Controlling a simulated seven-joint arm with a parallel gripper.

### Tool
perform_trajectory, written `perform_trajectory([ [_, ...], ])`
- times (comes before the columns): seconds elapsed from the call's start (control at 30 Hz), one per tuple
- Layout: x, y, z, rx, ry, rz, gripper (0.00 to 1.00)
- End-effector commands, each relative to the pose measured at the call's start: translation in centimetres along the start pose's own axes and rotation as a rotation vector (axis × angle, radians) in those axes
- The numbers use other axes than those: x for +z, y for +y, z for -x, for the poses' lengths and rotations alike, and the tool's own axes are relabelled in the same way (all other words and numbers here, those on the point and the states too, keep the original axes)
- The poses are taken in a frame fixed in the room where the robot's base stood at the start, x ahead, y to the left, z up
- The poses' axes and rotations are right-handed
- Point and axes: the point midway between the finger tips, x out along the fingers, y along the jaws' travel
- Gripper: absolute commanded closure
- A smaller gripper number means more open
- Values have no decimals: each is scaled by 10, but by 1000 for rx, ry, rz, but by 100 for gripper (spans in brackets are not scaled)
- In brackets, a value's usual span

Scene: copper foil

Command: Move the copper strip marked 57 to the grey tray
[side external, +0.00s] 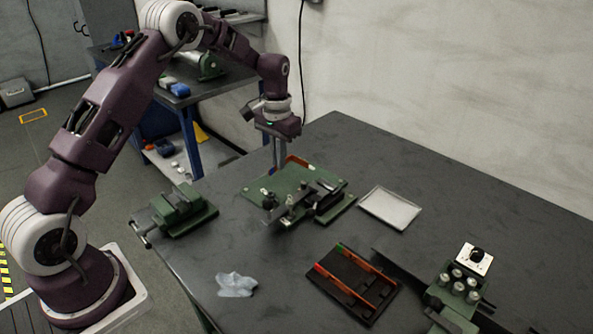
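No marking 57 can be read in this view. Orange-copper coloured strips (369,273) lie along a dark rack on the right half of the table. Another orange-red piece (297,161) shows at the back edge of the green machine plate. The grey tray (390,208) lies flat on the table, right of the green machine, and looks empty. My gripper (278,168) points down just behind the green plate, close to the orange-red piece. Its fingers are small here, and I cannot tell whether they are open or hold anything.
The green machine (300,194) with metal clamps stands between my gripper and the grey tray. A green vise (177,210) sits at the left table edge, and a crumpled pale cloth (236,285) at the front. A green fixture (457,297) with a dial box stands right.

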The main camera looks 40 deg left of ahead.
Motion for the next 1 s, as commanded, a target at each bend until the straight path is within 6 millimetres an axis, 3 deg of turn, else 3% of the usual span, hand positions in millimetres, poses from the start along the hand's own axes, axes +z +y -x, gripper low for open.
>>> perform_trajectory([
  [0.1,-4,-41,0,0,1,7,100],
  [0.2,-8,-67,0,0,1,4,100],
  [0.33,-10,-88,0,1,0,2,100],
  [0.43,-10,-90,6,1,3,-11,100],
  [0.57,-2,-62,35,3,4,-78,100],
  [0.67,14,-25,68,4,7,-160,100],
  [0.8,49,26,113,4,6,-285,100],
  [0.9,75,51,135,1,5,-360,100],
  [1.0,91,64,146,0,1,-401,100],
])
